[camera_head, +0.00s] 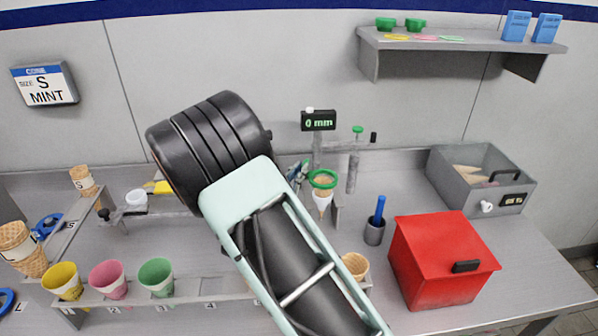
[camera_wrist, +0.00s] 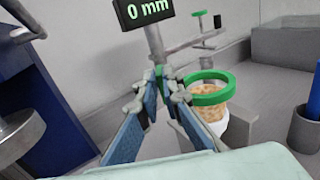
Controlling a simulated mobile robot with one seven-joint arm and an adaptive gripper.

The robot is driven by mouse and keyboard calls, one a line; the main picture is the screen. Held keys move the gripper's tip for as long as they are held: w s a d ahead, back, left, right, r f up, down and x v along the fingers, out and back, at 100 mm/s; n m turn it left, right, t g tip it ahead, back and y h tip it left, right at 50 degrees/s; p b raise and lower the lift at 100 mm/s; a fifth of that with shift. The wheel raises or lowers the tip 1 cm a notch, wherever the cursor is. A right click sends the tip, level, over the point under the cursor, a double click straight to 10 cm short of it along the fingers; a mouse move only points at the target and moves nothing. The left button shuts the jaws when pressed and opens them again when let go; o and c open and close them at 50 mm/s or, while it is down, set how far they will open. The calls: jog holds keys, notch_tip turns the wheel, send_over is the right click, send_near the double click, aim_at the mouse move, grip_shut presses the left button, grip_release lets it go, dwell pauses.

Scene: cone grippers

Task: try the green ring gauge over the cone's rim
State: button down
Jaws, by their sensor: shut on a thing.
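The green ring gauge (camera_head: 323,185) is at the top of a waffle cone in a white sleeve (camera_head: 323,203). In the wrist view the ring (camera_wrist: 211,99) is level over the waffle part of the cone (camera_wrist: 212,116). I cannot tell whether it touches the rim or hovers just above it. My gripper (camera_wrist: 165,88) is shut on the gauge, left of the ring, with a bit of green between the fingertips. In the head view my arm hides most of the gripper.
A display (camera_head: 318,120) reads 0 mm behind the cone. A red box (camera_head: 440,265), a cup with a blue handle (camera_head: 374,232) and a grey bin (camera_head: 480,180) stand to the right. A rack with coloured cones (camera_head: 108,278) is at front left. A sign (camera_head: 45,85) reads size S, mint.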

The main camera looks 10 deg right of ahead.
jog(key=shift+s+f+b, duration=0.15)
jog(key=shift+f+b, duration=1.1)
jog(key=shift+f, duration=0.4)
dwell(1.2)
jog(key=shift+r, duration=0.25)
jog(key=shift+r+p, duration=1)
jog(key=shift+r, duration=0.3)
jog(key=shift+f+b, duration=1.2)
jog(key=shift+f, duration=0.2)
dwell(1.8)
jog(key=shift+r, duration=0.3)
